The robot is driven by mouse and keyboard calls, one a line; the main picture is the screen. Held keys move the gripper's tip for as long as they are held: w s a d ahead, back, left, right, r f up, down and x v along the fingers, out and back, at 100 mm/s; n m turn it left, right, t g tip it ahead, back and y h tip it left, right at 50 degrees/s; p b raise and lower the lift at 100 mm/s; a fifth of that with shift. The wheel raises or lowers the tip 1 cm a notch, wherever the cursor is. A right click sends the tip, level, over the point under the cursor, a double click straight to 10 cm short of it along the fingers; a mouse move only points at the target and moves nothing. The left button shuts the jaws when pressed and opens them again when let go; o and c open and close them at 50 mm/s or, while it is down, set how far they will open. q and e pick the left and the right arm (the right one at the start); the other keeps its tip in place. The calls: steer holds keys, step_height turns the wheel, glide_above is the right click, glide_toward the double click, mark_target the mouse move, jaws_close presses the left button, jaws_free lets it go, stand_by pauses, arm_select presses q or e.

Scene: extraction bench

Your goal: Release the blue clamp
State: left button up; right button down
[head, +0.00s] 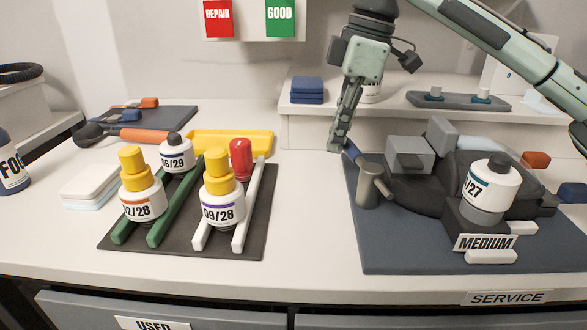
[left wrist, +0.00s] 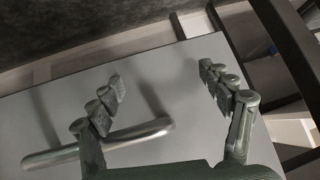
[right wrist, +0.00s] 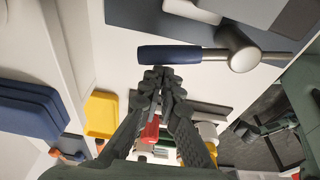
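The blue clamp handle (head: 351,153) sticks up and left from a grey metal post (head: 368,187) at the left edge of the dark mat. In the right wrist view the blue handle (right wrist: 180,54) lies across the picture, joined to a round grey pivot (right wrist: 240,52). My right gripper (head: 338,143) points down beside the handle's free end. In the right wrist view its fingertips (right wrist: 161,76) are together just below the handle, with nothing visible between them. Whether they touch the handle I cannot tell. My left gripper (left wrist: 163,87) is open and empty above a grey surface with a metal bar handle (left wrist: 98,143).
A white bottle (head: 489,188) stands upright at the dark fixture marked MEDIUM. A rack (head: 185,239) with several bottles stands left of the mat (head: 400,258). A raised shelf (head: 300,127) lies behind. Bare bench separates rack and mat.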

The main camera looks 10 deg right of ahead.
steer(key=shift+s+d+r, duration=0.15)
steer(key=shift+d+r, duration=0.15)
steer(key=shift+r, duration=0.3)
steer(key=shift+s+d+r, duration=0.1)
steer(key=shift+d+r, duration=0.15)
steer(key=shift+r, duration=0.35)
steer(key=shift+s+a+r, duration=0.15)
steer(key=shift+a+r, duration=0.05)
steer(key=shift+r, duration=0.85)
steer(key=shift+s+a+r, duration=0.15)
steer(key=shift+r, duration=0.9)
steer(key=shift+d+x, duration=0.2)
steer(key=shift+x, duration=0.75)
steer(key=shift+d+x, duration=0.2)
steer(key=shift+x, duration=0.8)
steer(key=shift+d+x, duration=0.2)
steer(key=shift+x, duration=0.75)
steer(key=shift+w+d+f, duration=0.1)
steer(key=shift+w+f, duration=0.05)
steer(key=shift+w, duration=0.05)
